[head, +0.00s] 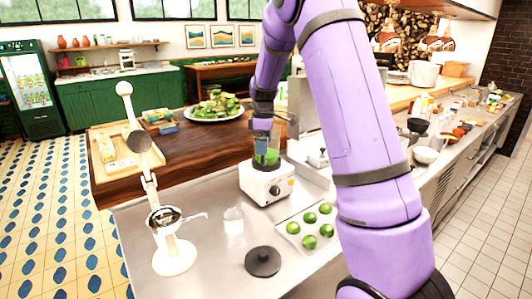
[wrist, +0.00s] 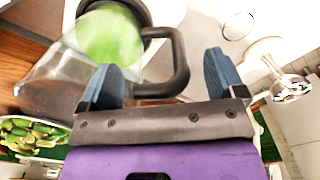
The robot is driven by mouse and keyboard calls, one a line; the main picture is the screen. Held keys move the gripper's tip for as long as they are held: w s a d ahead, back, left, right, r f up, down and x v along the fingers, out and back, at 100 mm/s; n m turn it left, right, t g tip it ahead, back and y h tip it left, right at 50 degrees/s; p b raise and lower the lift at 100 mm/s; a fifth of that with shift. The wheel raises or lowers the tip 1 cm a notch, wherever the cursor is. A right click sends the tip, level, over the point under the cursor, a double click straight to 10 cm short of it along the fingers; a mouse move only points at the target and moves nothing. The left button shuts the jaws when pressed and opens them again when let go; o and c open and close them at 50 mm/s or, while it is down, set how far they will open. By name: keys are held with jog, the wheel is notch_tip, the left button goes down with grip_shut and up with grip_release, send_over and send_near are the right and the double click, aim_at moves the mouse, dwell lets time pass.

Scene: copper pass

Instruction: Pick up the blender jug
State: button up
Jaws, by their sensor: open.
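The blender jug (head: 273,154) is clear with green contents. It stands on the white blender base (head: 266,186) in the middle of the steel counter. In the wrist view the jug (wrist: 55,75) shows at upper left with its black handle (wrist: 181,62) and green inside. My gripper (head: 263,133) is at the jug's upper part in the head view and hides some of it. In the wrist view my gripper (wrist: 163,80) is open, with its two blue fingers apart. The handle appears between them in the picture; I cannot tell if either finger touches it.
A black lid (head: 262,262), a small clear glass (head: 233,221) and a tray (head: 291,229) of several limes sit in front of the base. A white citrus press (head: 172,256) stands at left. A wooden counter (head: 190,150) with a plate of green produce (head: 217,106) lies behind.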

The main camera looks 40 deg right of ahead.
jog(key=shift+f, duration=0.5)
jog(key=c, duration=1.3)
jog(key=shift+c, duration=1)
